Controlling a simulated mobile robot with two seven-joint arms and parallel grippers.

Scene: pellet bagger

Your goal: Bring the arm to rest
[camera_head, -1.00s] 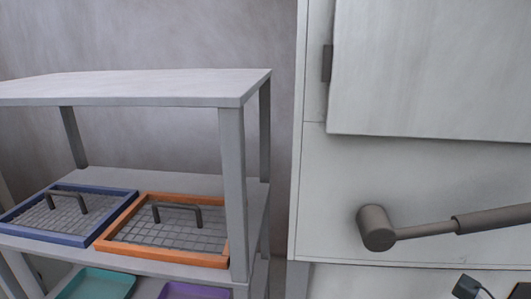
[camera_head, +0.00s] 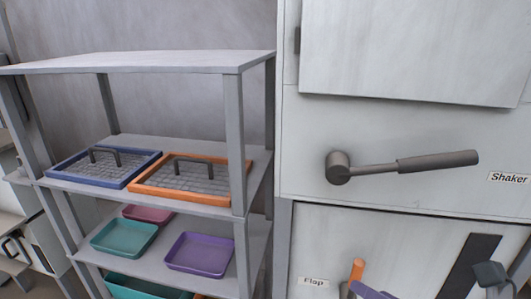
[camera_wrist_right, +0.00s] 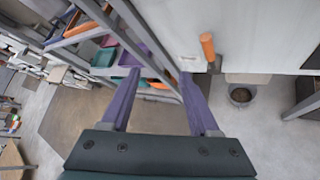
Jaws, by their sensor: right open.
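My right gripper (camera_wrist_right: 160,77) is open in the right wrist view, with its two purple fingers apart and nothing between them. My left gripper is not in view.
A grey machine stands at the right with a shaker lever (camera_head: 437,161) and a Flop panel (camera_head: 330,235). A grey rack (camera_head: 235,130) at the left holds blue-framed (camera_head: 75,181) and orange-framed (camera_head: 150,190) screens, with teal (camera_head: 124,238) and purple (camera_head: 200,256) trays below.

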